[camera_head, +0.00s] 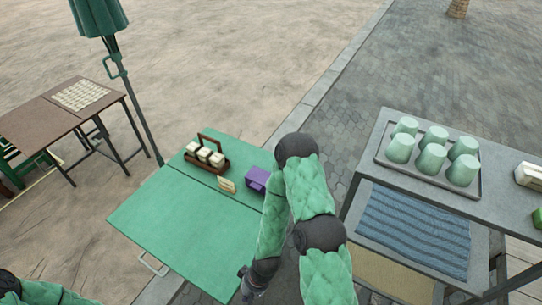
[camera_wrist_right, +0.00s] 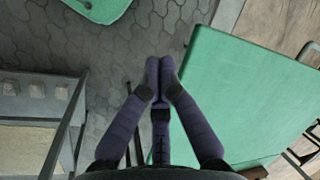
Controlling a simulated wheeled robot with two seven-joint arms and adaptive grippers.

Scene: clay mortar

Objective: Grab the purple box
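The purple box (camera_head: 257,180) sits on the green folding table (camera_head: 175,225), close to its right edge in the head view. My right arm passes just to the right of the box. My right gripper (camera_head: 247,290) hangs low by the table's near right corner, well short of the box. In the right wrist view, the fingers of my right gripper (camera_wrist_right: 160,66) come together at the tips with nothing between them. The green table (camera_wrist_right: 245,95) fills the right of that view; the box does not show there. Only part of my left arm shows at the bottom left; its gripper is out of view.
A wooden carrier (camera_head: 207,157) with pale jars and a small yellowish card stand (camera_head: 226,185) are left of the box. A grey table (camera_head: 375,170) at right bears a tray of several green cups (camera_head: 432,158). A green parasol (camera_head: 98,18) stands behind.

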